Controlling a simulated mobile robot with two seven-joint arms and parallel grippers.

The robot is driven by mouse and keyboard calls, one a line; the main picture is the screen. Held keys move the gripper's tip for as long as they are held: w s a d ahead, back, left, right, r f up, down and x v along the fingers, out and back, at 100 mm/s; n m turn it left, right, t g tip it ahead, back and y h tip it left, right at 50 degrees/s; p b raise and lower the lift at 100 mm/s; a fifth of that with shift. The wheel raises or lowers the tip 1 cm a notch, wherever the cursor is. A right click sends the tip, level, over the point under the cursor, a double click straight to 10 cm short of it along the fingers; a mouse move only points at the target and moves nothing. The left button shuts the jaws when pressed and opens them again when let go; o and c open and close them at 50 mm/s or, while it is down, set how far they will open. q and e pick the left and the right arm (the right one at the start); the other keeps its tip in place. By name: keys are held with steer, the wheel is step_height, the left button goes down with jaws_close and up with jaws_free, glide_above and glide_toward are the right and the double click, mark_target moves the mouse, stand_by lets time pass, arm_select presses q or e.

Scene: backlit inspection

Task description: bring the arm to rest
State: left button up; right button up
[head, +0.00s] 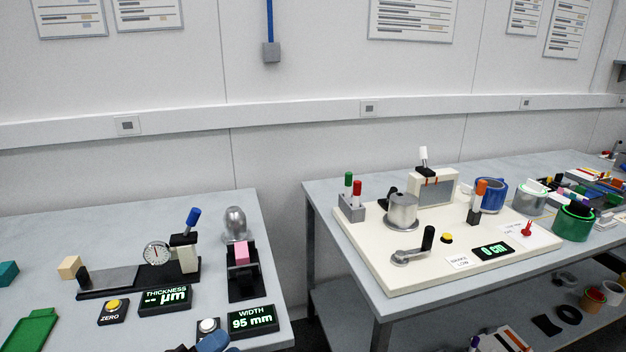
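The width display (253,320) reads 95 mm.
The right table (325,198) carries a cream board (375,277) with a crank (412,250), a drum and a display reading 0 cm. Tape rolls (573,222) stand right of it. A gap separates the tables. A green tray (30,330) and loose blocks lie at left.

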arm_select(q)
steer(key=s+a+f+n+g+y, duration=0.1)
steer(key=s+a+f+n+y, duration=0.5)
steer(key=f+n, duration=0.5)
steer(key=s+a+f+n+g+y, duration=0.2)
steer(key=s+a+f+n+y, duration=0.4)
steer(key=s+f+n+y, duration=0.3)
steer(key=s+f+n, duration=0.1)
steer(key=f+n, duration=0.1)
steer(key=n, duration=0.2)
steer(key=shift+s+a, duration=0.25)
steer(key=shift+a, duration=0.1)
